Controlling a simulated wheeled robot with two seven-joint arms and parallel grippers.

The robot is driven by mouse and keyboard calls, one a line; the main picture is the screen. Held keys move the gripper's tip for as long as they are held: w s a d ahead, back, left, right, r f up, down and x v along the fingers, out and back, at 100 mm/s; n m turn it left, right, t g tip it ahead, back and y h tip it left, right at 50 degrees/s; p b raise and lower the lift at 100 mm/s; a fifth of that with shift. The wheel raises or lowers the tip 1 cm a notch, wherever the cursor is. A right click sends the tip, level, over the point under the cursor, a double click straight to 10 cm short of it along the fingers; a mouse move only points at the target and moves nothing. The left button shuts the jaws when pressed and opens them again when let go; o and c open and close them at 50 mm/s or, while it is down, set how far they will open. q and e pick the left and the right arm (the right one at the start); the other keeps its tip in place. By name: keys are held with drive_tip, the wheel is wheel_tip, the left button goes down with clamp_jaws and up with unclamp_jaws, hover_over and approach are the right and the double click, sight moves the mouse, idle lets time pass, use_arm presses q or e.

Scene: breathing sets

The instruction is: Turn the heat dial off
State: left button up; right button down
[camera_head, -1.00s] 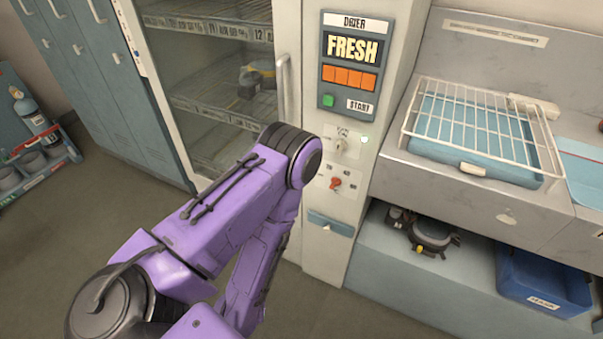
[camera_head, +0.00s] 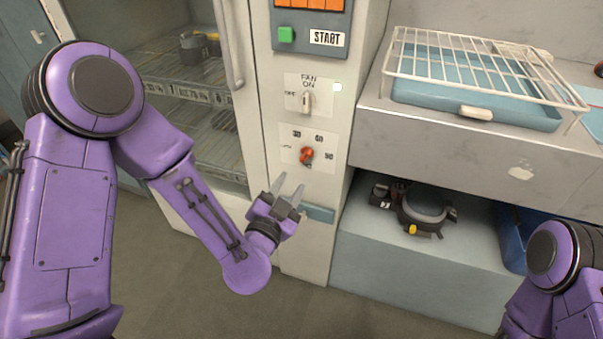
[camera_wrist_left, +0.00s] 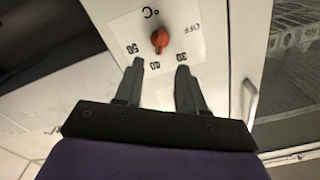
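The heat dial is a red-orange knob (camera_head: 306,155) on a white plate on the cabinet's front post, with OFF on its left and temperature numbers above and to its right. It also shows in the left wrist view (camera_wrist_left: 160,40), where the plate appears upside down. I cannot surely tell which mark it points to. My left gripper (camera_head: 289,184) is open and empty, just below and left of the dial. In the left wrist view its two fingers (camera_wrist_left: 160,67) point at the plate, with the dial beyond the gap, apart from them. My right gripper is out of view.
A fan switch (camera_head: 306,102) sits above the dial, and a green START button (camera_head: 287,34) is higher up. The glass door's handle (camera_head: 229,45) stands left. A counter with a wire rack (camera_head: 470,65) is right.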

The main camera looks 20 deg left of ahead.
sight(304, 159)
use_arm(q)
drive_tip(key=w, duration=0.9)
drive_tip(key=shift+w+d+p, duration=0.1)
drive_tip(key=shift+w+p, duration=0.05)
drive_tip(key=shift+p, duration=0.25)
clamp_jaws()
